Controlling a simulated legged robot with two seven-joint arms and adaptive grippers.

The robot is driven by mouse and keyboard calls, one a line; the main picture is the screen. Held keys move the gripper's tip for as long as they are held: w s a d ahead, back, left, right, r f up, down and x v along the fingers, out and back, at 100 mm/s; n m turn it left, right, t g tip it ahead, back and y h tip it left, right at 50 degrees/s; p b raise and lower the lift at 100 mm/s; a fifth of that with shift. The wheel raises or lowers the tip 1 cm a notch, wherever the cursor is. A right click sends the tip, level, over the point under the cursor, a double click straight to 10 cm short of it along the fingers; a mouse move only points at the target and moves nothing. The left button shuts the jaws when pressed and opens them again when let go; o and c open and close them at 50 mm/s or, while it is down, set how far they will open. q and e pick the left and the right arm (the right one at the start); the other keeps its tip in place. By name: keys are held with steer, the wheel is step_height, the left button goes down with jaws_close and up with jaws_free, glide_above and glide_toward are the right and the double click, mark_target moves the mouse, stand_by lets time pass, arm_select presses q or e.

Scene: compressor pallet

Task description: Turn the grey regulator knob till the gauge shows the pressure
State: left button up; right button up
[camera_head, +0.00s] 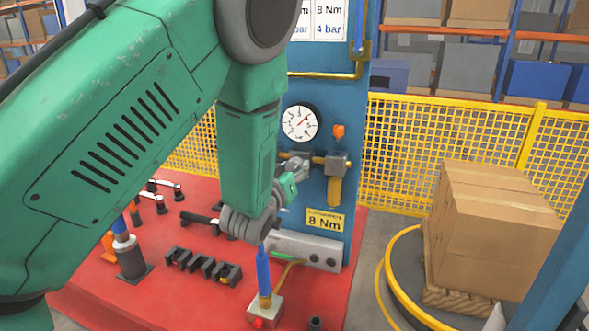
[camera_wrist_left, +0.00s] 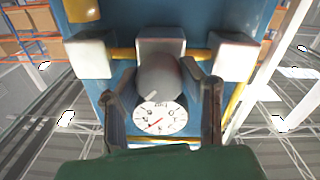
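The grey regulator knob (camera_wrist_left: 160,78) is on the blue panel and shows in the left wrist view. My left gripper (camera_wrist_left: 160,82) has one dark finger on each side of it, close to its sides. I cannot tell whether the fingers press on it. In the head view my left gripper (camera_head: 292,172) is at the panel below the gauge and mostly hides the knob. The round white gauge (camera_head: 300,122) has a red needle slanting across it; its figures are too small to read. The gauge also shows in the left wrist view (camera_wrist_left: 160,118). My right gripper is not in view.
A sign (camera_head: 325,18) reads "8 Nm" and "4 bar". On the red pallet top (camera_head: 190,290) are black clamp blocks (camera_head: 203,266) and a blue-handled tool (camera_head: 263,275). Cardboard boxes (camera_head: 490,220) stand at right.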

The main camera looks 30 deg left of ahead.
arm_select(q)
steer(key=shift+m, duration=0.3)
steer(key=o, duration=1.1)
steer(key=shift+o, duration=0.2)
steer(key=shift+s, duration=0.25)
steer(key=v, duration=0.7)
